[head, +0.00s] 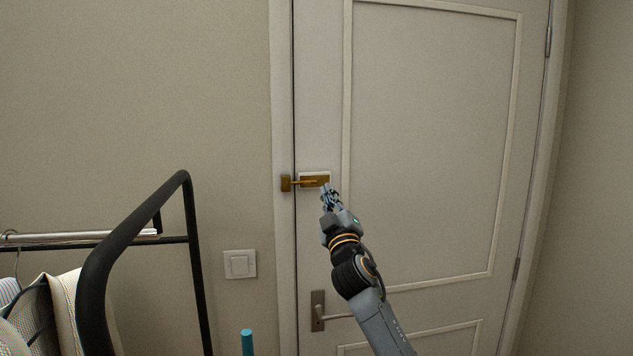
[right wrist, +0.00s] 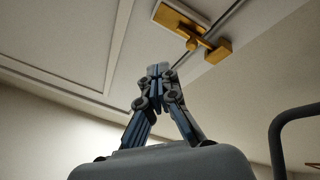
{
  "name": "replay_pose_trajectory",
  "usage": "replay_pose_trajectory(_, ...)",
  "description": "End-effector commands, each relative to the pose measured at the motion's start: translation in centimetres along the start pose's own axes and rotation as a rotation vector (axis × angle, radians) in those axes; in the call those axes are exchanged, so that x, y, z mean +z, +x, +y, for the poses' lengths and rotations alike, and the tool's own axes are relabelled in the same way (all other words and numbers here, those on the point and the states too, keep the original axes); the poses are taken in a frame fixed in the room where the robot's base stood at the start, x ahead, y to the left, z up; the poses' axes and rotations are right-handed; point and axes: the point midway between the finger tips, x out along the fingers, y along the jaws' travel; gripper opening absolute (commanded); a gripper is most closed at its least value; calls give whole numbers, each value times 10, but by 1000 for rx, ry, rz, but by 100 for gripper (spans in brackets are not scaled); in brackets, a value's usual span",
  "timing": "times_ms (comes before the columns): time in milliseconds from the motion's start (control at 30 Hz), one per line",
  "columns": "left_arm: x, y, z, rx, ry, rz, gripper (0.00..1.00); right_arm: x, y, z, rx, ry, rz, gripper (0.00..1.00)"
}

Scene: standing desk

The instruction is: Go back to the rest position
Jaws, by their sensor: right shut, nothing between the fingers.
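My right gripper (head: 329,190) is raised in front of the door, close to the brass latch (head: 312,181) in the head view. In the right wrist view the fingers of my right gripper (right wrist: 158,72) are together and empty. There the brass latch (right wrist: 190,28) is beyond the fingertips, up and to the right, with a gap in the picture between them. The latch's bar reaches across the door's edge to the frame. My left gripper is not in view.
A closed pale door (head: 430,150) fills the right half, with a lever handle (head: 318,312) below the latch. A light switch (head: 240,264) is on the wall. A black clothes rack (head: 130,222) with hanging clothes stands at the lower left. A teal post (head: 247,343) shows at the bottom.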

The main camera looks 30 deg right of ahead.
Motion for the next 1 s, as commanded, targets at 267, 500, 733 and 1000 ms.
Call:
replay_pose_trajectory(267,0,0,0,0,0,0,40,0,-1,0,0,-1,0,0)
replay_pose_trajectory(500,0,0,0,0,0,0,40,2,-1,-2,-4,0,-3,0)
replay_pose_trajectory(733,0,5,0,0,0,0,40,62,-27,-74,-126,20,-99,0)
replay_pose_trajectory(1000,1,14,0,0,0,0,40,183,-122,-211,-371,75,-315,0)
